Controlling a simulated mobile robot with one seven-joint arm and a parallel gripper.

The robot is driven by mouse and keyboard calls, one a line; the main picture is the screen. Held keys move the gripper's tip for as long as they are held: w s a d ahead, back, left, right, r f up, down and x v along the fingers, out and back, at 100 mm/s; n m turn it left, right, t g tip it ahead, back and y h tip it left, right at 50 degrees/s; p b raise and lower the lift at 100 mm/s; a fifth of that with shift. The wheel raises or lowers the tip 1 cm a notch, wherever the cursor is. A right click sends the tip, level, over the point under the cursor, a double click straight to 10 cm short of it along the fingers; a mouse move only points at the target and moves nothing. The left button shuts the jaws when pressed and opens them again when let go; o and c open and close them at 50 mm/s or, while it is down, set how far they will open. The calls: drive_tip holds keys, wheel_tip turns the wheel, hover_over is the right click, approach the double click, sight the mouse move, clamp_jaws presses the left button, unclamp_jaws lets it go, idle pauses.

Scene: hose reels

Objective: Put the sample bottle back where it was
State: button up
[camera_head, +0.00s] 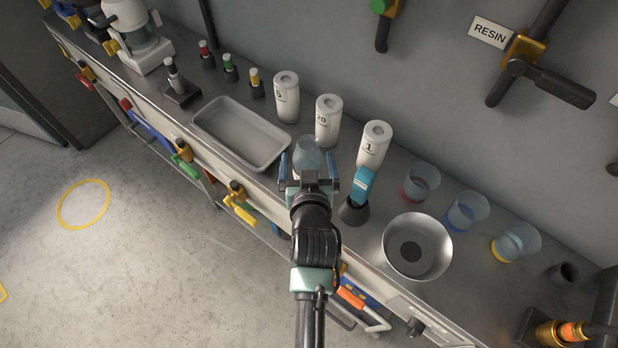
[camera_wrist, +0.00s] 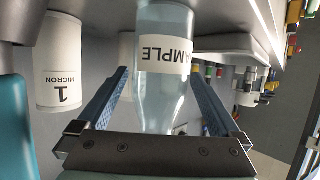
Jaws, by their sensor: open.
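The sample bottle (camera_head: 307,153) is clear, pale blue, and stands on the steel counter just beyond my gripper, in front of the white numbered canisters. In the wrist view the bottle (camera_wrist: 163,95) shows a white label reading "AMPLE". My gripper (camera_head: 309,168) is open, its two blue fingers on either side of the bottle. The wrist view shows my gripper (camera_wrist: 160,95) with gaps between the fingers and the bottle. The bottle's neck end is partly hidden behind the gripper body.
A canister marked 1 (camera_head: 374,145) and a blue-topped item in a dark holder (camera_head: 355,208) stand right of the bottle. A metal tray (camera_head: 240,133) lies left, a steel bowl (camera_head: 417,246) right. Canisters marked 20 (camera_head: 328,120) and 5 (camera_head: 286,97) stand behind.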

drive_tip(key=a+v, duration=0.1)
drive_tip(key=v, duration=0.8)
drive_tip(key=w+d+r+t, duration=0.1)
drive_tip(key=w+r+t, duration=0.25)
drive_tip(key=r, duration=1.25)
drive_tip(key=w+d+r+t, duration=0.1)
drive_tip(key=w+r+t, duration=0.25)
drive_tip(key=r, duration=1.15)
drive_tip(key=s+r+t, duration=0.3)
drive_tip(key=s+r, duration=0.3)
drive_tip(key=r, duration=0.7)
drive_tip(key=s+r+t+h, duration=0.1)
drive_tip(key=s+r+t, duration=0.3)
drive_tip(key=r, duration=0.9)
drive_tip(key=shift+s+r+m, duration=0.3)
drive_tip(key=shift+s+m, duration=0.1)
drive_tip(key=shift+s, duration=0.7)
